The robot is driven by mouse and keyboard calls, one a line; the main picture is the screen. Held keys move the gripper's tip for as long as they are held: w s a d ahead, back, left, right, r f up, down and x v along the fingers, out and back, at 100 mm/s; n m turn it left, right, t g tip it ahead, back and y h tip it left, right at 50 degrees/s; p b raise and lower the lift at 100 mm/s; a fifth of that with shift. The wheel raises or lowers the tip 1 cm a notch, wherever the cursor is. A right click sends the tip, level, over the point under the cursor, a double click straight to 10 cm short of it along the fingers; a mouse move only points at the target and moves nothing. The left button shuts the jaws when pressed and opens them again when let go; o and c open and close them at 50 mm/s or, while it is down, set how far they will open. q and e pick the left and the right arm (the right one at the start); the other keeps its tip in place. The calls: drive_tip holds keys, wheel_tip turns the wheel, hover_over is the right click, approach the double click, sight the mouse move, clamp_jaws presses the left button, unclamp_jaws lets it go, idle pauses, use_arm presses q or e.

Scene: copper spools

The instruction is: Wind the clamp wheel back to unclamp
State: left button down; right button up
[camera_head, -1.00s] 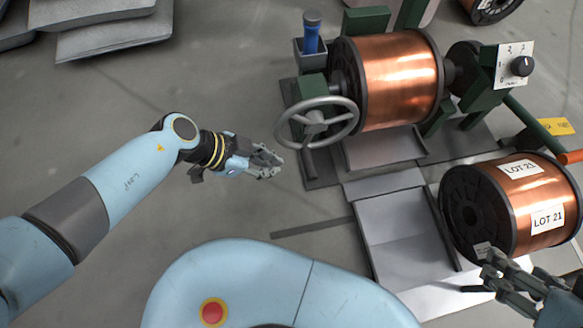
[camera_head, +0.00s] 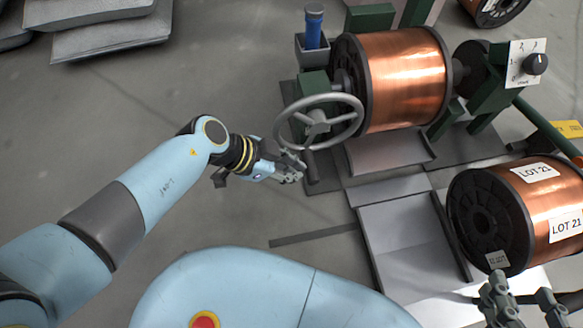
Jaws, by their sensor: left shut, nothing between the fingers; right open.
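The clamp wheel (camera_head: 318,122) is a grey three-spoked handwheel on the left side of the green machine. It stands in front of a mounted copper spool (camera_head: 403,80). My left gripper (camera_head: 298,170) is shut and empty. In the picture it lies just below and left of the wheel's rim; I cannot tell whether it touches the rim. My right gripper (camera_head: 522,298) is open at the bottom right, in front of the spool labelled LOT 21 (camera_head: 538,212). Its lower part is cut off by the frame.
A grey ramp (camera_head: 405,240) runs down from the machine, beside the LOT 21 spool. A blue-handled tool (camera_head: 313,28) stands in a holder behind the wheel. A dial panel (camera_head: 526,62) is at the upper right. Floor left of the machine is clear.

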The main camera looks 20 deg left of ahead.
sight(307, 170)
use_arm(q)
drive_tip(key=shift+w+d+f+p, duration=0.15)
drive_tip(key=shift+d+p, duration=0.05)
drive_tip(key=shift+p, duration=0.2)
use_arm(e)
drive_tip(key=shift+w+d+r+g, duration=0.15)
drive_tip(key=shift+w+r+g, duration=0.05)
drive_tip(key=shift+w+g, duration=0.3)
use_arm(q)
drive_tip(key=shift+w+d+f+t+h+p, duration=0.15)
drive_tip(key=shift+w+d+f+h+p, duration=0.25)
drive_tip(key=shift+d, duration=0.2)
drive_tip(key=shift+w+d+f+t+h+p, duration=0.2)
drive_tip(key=shift+w+d+f, duration=0.1)
drive_tip(key=shift+d+f, duration=0.25)
drive_tip(key=shift+w+d+p, duration=0.35)
drive_tip(key=shift+d, duration=0.2)
drive_tip(key=shift+w+d+f, duration=0.1)
drive_tip(key=shift+d+f, duration=0.05)
drive_tip(key=shift+d, duration=0.1)
use_arm(e)
drive_tip(key=r+g, duration=0.1)
drive_tip(key=w+g, duration=0.1)
drive_tip(key=shift+w+d+r+g, duration=0.1)
drive_tip(key=shift+d+r+g, duration=0.2)
drive_tip(key=shift+r, duration=0.05)
